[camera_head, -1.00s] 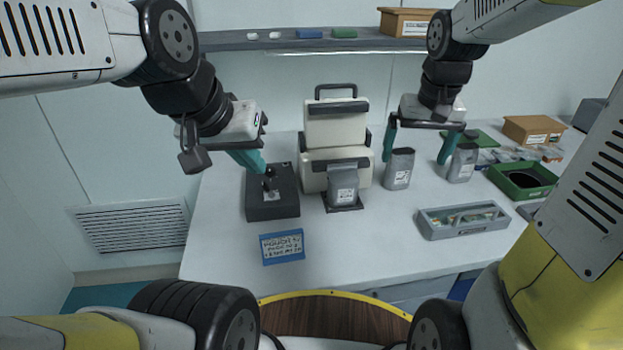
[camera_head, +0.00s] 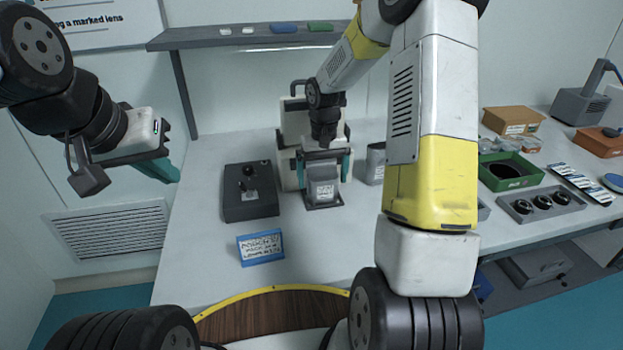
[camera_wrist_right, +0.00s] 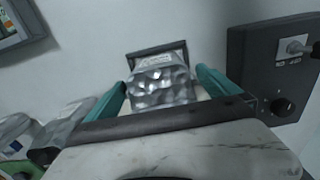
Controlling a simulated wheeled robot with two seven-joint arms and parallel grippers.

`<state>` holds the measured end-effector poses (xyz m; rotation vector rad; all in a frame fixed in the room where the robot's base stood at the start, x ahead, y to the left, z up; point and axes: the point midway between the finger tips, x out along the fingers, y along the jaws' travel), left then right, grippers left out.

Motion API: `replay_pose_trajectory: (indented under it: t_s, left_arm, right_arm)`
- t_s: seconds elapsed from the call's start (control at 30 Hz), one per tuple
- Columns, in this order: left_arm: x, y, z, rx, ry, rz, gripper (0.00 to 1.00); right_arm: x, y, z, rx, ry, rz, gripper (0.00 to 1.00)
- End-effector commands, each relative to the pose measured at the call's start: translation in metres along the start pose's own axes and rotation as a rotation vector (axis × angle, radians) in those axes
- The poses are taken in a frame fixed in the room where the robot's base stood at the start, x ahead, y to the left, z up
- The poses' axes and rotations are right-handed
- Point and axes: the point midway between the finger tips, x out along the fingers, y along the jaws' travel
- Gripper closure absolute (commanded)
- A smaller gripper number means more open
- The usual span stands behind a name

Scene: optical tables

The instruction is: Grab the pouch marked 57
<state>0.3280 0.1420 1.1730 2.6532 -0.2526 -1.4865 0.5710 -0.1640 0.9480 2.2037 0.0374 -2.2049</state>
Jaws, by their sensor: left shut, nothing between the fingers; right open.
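A grey pouch with a white label (camera_head: 323,190) stands on a dark plate at the front of the cream-and-black machine (camera_head: 290,125). Its number is too small to read. My right gripper (camera_head: 325,168) is open, with its teal fingers on either side of this pouch's upper part. In the right wrist view the pouch's crinkled silver surface (camera_wrist_right: 165,87) lies between the fingers, with no clear grip on it. A second grey pouch (camera_head: 376,163) stands to the right, partly hidden by my right arm. My left gripper (camera_head: 160,168) is shut and empty, left of the table.
A black box with knobs (camera_head: 250,200) stands left of the machine, and a blue-edged handwritten card (camera_head: 261,247) in front. A shelf (camera_head: 210,38) spans the back. A green bin (camera_head: 512,172) and a grey tray (camera_head: 540,205) sit at right. The front table is mostly clear.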

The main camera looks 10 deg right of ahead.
Motion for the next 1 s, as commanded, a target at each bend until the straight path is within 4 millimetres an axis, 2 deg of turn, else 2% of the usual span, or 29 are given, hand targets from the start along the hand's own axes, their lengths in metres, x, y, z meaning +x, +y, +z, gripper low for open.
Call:
replay_pose_trajectory:
  t_s: [0.1,0.2,0.47,0.8,0.87,1.0]
  left_arm:
    - [0.000,0.000,0.000,0.000,0.000,0.000,1.00]
    - [0.000,0.000,0.000,0.000,0.000,0.000,1.00]
    - [0.000,0.000,0.000,0.000,0.000,0.000,1.00]
    - [0.000,0.000,0.000,0.000,0.000,0.000,1.00]
    - [0.000,0.000,0.000,0.000,0.000,0.000,1.00]
    - [0.000,0.000,0.000,0.000,0.000,0.000,1.00]
  right_arm:
    - [0.018,0.000,0.001,0.000,-0.003,0.000,0.00]
    - [0.027,0.000,0.001,0.000,-0.001,0.000,0.00]
    - [0.028,0.000,0.001,0.000,0.001,0.000,0.00]
    - [0.028,0.000,0.001,0.000,0.001,0.000,0.67]
    - [0.028,0.000,0.001,0.000,0.001,0.000,0.78]
    - [0.028,0.000,0.000,0.000,0.002,0.000,0.78]
